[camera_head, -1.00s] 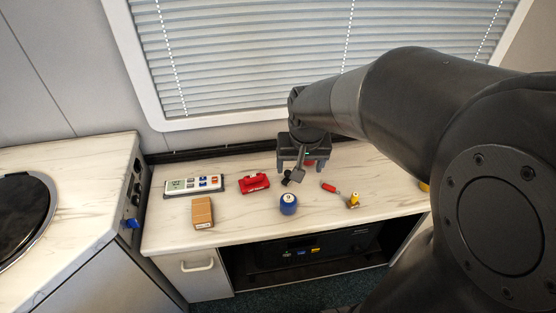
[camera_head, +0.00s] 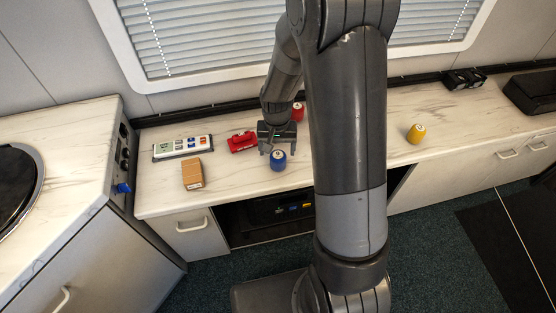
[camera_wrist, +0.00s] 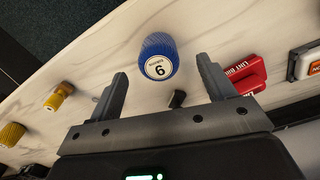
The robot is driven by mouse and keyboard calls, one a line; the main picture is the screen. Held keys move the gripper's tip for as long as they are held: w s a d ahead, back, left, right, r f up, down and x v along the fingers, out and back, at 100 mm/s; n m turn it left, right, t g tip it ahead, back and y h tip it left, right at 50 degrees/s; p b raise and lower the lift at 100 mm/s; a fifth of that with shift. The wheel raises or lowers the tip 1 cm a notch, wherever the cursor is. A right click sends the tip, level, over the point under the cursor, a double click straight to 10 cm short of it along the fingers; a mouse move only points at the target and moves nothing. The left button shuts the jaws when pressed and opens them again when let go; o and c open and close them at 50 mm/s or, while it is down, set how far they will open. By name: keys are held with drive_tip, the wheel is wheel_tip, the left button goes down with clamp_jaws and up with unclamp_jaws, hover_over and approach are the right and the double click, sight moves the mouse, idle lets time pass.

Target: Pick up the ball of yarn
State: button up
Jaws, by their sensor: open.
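A blue ribbed, rounded thing, which looks like the ball of yarn (camera_head: 278,160), stands near the front edge of the counter. In the wrist view, this blue ball (camera_wrist: 159,50) shows a white label with a digit on top. My gripper (camera_head: 277,150) is open and points down just behind it. In the wrist view, my gripper's fingers (camera_wrist: 162,70) are spread on either side of the ball's line, with the ball a little beyond the tips. Nothing is between the fingers except a small black object (camera_wrist: 177,99) lying lower down.
A red lint-brush-like item (camera_head: 242,142) lies left of the gripper. A brown box (camera_head: 192,174) and a white device with buttons (camera_head: 182,147) are farther left. A red container (camera_head: 297,111) stands behind. A yellow one (camera_head: 416,133) stands right. A small yellow item (camera_wrist: 59,96) is nearby.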

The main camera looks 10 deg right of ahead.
sight(278, 160)
drive_tip(key=shift+w+d+f, duration=0.1)
drive_tip(key=shift+w+f, duration=0.05)
drive_tip(key=shift+f, duration=1.65)
drive_tip(key=shift+w+d+f, duration=0.1)
drive_tip(key=shift+f, duration=1.7)
drive_tip(key=c, duration=1.1)
